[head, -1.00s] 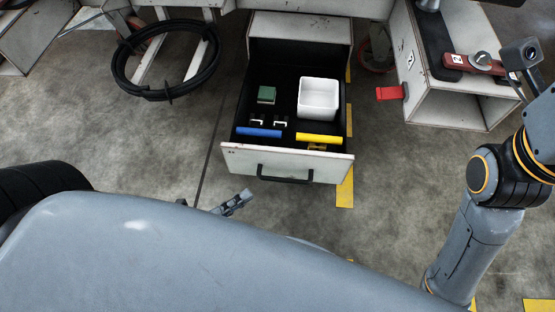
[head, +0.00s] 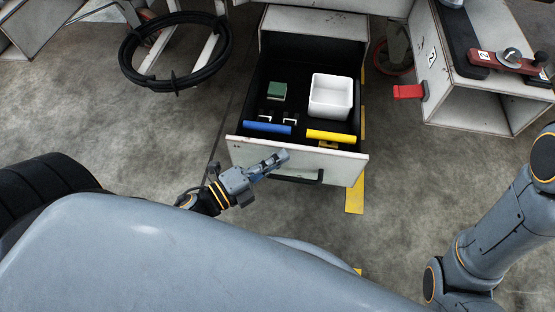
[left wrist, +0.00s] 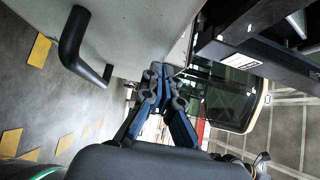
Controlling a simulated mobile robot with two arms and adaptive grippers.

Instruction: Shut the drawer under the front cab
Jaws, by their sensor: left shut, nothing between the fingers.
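The drawer (head: 240,152) under the cab stands pulled out, with a white front and a black handle (head: 305,180). Inside it are a white box (head: 331,97), a green block (head: 278,91), a blue bar (head: 267,128) and a yellow bar (head: 331,136). My left gripper (head: 284,156) is shut and empty, in front of the drawer front and left of the handle's middle. In the left wrist view the shut fingers (left wrist: 160,75) point along the white front, with the handle (left wrist: 75,45) at the upper left. I cannot tell whether they touch it. My right gripper is out of view.
A black hose coil (head: 170,52) hangs left of the drawer. A white open cabinet (head: 480,100) with a red latch (head: 408,91) and a red tool (head: 505,62) stands on the right. The floor before the drawer is clear, with yellow marks (head: 355,195).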

